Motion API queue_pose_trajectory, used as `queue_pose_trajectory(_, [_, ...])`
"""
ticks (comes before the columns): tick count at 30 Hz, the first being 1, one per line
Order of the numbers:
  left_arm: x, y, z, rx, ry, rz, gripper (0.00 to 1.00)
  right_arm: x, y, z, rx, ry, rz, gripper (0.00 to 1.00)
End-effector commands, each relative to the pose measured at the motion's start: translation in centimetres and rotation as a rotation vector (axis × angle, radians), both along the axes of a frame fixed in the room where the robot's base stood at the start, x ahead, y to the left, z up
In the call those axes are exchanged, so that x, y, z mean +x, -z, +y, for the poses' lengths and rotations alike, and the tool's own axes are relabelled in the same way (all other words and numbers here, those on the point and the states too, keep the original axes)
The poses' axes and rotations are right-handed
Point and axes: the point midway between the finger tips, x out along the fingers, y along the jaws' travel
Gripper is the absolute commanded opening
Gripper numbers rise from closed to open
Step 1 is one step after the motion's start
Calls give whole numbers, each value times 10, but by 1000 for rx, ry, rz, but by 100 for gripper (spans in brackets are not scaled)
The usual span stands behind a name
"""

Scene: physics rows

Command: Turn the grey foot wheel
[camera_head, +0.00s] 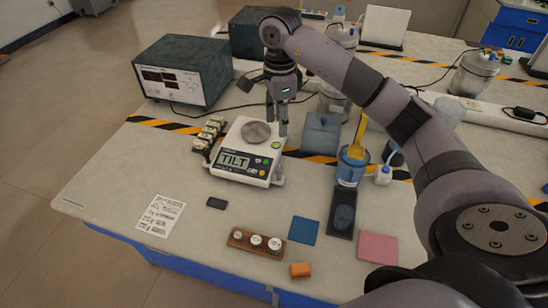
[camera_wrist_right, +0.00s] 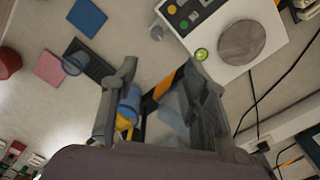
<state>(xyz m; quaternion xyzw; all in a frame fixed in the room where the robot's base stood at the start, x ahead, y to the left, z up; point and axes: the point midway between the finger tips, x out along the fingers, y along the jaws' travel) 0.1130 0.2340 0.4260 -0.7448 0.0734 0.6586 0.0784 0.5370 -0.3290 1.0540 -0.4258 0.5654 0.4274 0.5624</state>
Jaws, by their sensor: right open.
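A white scale (camera_head: 228,172) shows "TILT" on its display and carries a round grey pan (camera_head: 256,132). A grey foot wheel (camera_head: 279,174) sits at its front right corner, and a small grey round piece, apparently the same wheel (camera_wrist_right: 157,33), shows beside the scale in the right wrist view. A green round vial (camera_wrist_right: 201,54) is on the scale top. My right gripper (camera_head: 276,122) points down by the scale's right rear side, apart from the wheel. Its fingers are spread and empty in the wrist view (camera_wrist_right: 162,75). My left gripper is not in view.
A dark power supply (camera_head: 183,72) stands behind left. Table just before the scale is mostly clear.

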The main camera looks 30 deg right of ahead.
Motion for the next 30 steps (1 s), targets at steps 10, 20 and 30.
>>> queue_pose_trajectory(10, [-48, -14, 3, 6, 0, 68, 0, -2, 71, 0, 0, 0, 7, 41])
queue_pose_trajectory(20, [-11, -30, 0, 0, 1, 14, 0, -2, 136, 1, 2, -1, 4, 41])
queue_pose_trajectory(30, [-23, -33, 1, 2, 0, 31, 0, -1, 162, 0, 1, -1, 0, 41])
